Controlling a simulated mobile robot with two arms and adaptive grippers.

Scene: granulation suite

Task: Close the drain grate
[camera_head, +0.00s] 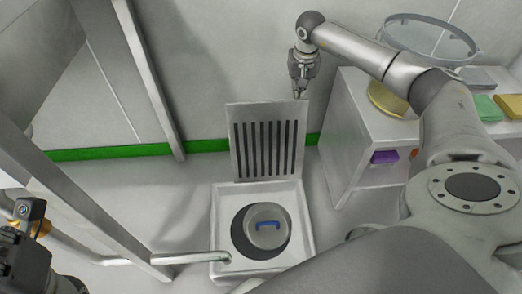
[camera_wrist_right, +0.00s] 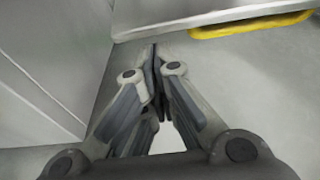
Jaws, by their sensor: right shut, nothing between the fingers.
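The drain grate (camera_head: 264,143), a light plate with dark slots, stands open and nearly upright at the back edge of the white drain basin (camera_head: 218,228). In the basin is a dark round opening with a grey round lid (camera_head: 266,232) with a blue handle. My right gripper (camera_head: 299,95) is shut and empty, pointing down near the grate's upper right corner; I cannot tell whether it touches. Its closed fingers fill the middle of the right wrist view (camera_wrist_right: 153,50). Part of my left gripper (camera_head: 35,240) shows at the lower left edge; its fingers are unclear.
A pipe (camera_head: 190,258) ends over the basin's left front edge. A white cabinet (camera_head: 345,140) with a purple-fronted drawer (camera_head: 384,157) stands right of the grate. A metal frame post (camera_head: 150,85) stands at the left. A yellow bar (camera_wrist_right: 250,25) crosses the wrist view's upper right.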

